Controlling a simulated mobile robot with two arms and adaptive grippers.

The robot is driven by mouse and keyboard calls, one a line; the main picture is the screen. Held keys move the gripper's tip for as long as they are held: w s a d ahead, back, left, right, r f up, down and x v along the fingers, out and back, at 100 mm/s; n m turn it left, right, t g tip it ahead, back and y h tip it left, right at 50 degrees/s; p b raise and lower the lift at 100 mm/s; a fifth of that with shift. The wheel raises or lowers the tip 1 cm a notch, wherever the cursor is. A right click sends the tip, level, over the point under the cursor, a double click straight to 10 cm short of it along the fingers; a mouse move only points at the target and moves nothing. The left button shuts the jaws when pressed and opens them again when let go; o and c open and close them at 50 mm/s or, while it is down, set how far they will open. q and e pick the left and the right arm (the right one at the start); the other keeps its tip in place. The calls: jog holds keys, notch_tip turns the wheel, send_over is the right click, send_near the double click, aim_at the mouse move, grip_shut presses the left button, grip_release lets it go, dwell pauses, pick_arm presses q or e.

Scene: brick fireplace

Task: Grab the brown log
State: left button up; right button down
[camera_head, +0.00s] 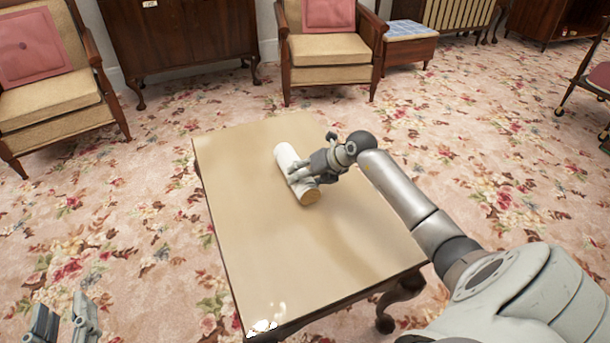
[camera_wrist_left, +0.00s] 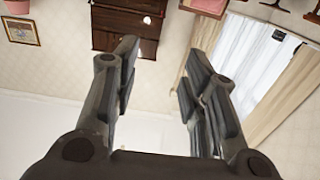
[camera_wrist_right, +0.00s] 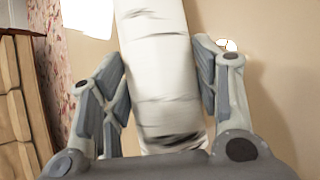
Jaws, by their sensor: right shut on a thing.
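The log (camera_head: 286,160) is whitish with a tan cut end and lies on the table (camera_head: 250,240), near its middle. In the right wrist view the log (camera_wrist_right: 160,75) shows pale bark with dark streaks. My right gripper (camera_head: 300,174) comes in from the right over the log. Its fingers sit on both sides of the log, shut on it, and hide part of it. My left gripper (camera_head: 64,318) is at the lower left of the head view, off the table. In the left wrist view my left gripper (camera_wrist_left: 158,60) has its fingers apart, with nothing between them.
The tabletop is otherwise clear except for a small bright patch (camera_head: 263,326) at its near corner. Armchairs (camera_head: 330,50) and a dark wooden cabinet (camera_head: 180,40) stand behind. A wheeled cart (camera_head: 590,85) is at the far right. Flowered carpet surrounds the table.

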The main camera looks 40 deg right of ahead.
jog(key=shift+f, duration=0.4)
jog(key=c, duration=0.5)
grip_release()
